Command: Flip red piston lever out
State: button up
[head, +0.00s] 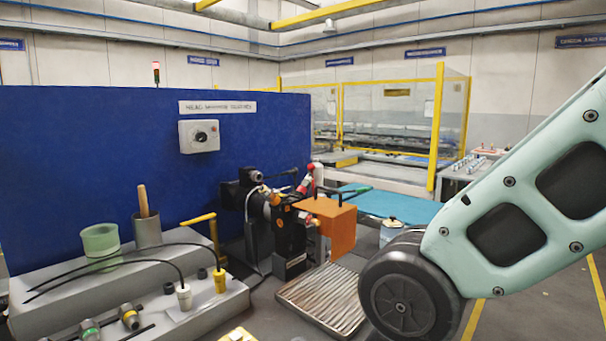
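A black machine unit (288,232) with small brass-coloured fittings stands in front of the blue panel, near the middle of the head view. A small red part (308,180) sticks up at its upper right, just behind an orange block; it may be the red piston lever, but it is too small to tell which way it is flipped. My gripper is not in view; only a pale green link of my arm with a dark round joint shows at the right.
An orange block (342,232) stands right of the unit, with a ribbed metal tray (318,303) below. A grey bench (130,290) with a green cup (100,240) and cables is at left. The blue panel (100,160) closes off the back left.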

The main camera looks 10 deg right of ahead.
aim_at(312, 167)
jog(key=i+l+u, duration=0.15)
jog(key=l, duration=0.2)
jog(key=i+l+u, duration=0.3)
jog(key=l, duration=0.45)
jog(key=i+l+u, duration=0.15)
jog(key=l, duration=0.25)
jog(key=i+l+u, duration=0.15)
jog(key=l, duration=0.25)
